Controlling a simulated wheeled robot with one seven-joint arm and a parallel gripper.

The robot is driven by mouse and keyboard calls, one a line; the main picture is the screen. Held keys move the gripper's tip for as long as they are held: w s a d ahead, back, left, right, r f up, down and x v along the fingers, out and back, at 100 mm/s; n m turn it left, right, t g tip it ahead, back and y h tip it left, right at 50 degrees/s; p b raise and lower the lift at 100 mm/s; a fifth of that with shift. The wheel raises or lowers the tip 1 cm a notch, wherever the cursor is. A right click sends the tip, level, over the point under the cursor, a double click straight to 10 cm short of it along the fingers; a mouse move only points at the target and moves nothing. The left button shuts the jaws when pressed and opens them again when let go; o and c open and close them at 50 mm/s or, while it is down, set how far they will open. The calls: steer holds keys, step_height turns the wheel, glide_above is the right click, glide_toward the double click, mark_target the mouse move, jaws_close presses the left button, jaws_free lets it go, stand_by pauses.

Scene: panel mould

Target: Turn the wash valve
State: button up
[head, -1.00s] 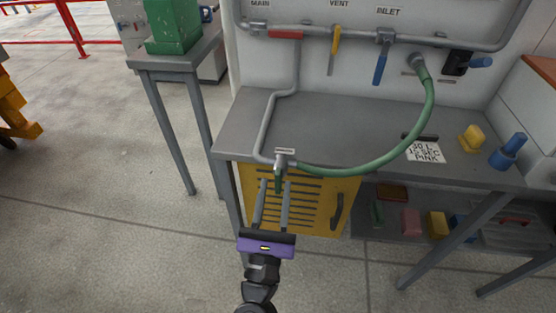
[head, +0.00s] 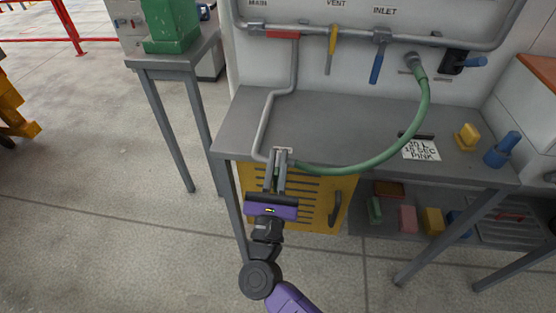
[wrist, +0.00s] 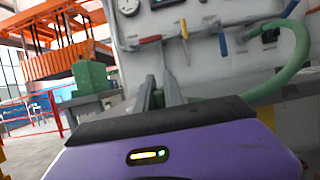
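The valve at the bench's front edge, where the grey pipe meets the green hose (head: 390,153), had a short green handle hanging down in the earlier head view. In the head view it is now mostly hidden behind my gripper (head: 281,154). The gripper's two fingers stand close together with a narrow gap, at the valve, and appear shut on its handle; the contact itself is hidden. The wrist view shows the fingers of my gripper (wrist: 160,88) pointing at the bench edge, a small gap between them. The valve's label is too small to read.
The grey bench (head: 340,115) carries a card (head: 421,150), a yellow block (head: 466,137) and a blue item (head: 502,150). Red, yellow and blue levers line the panel above. A yellow louvred door (head: 318,212) is below the bench.

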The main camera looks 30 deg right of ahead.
steer(key=shift+n, duration=0.3)
jaws_close()
steer(key=shift+w+a+f+n+t+y+p, duration=0.25)
steer(key=shift+n+y+p, duration=0.55)
steer(key=shift+n, duration=0.95)
steer(key=shift+w+a+n+t+y+p, duration=0.2)
steer(key=shift+a+n+t+y+p, duration=0.2)
steer(key=shift+n+y, duration=1.05)
steer(key=shift+w+a+f+n+t+y+p, duration=0.25)
steer(key=shift+n+y+p, duration=0.4)
steer(key=shift+n, duration=1.45)
steer(key=shift+a, duration=0.15)
steer(key=o, duration=0.7)
jaws_free()
steer(key=shift+o, duration=0.2)
steer(key=b+v, duration=0.1)
steer(key=v, duration=0.6)
steer(key=shift+s+a, duration=0.2)
steer(key=shift+s, duration=0.15)
steer(key=shift+f, duration=0.1)
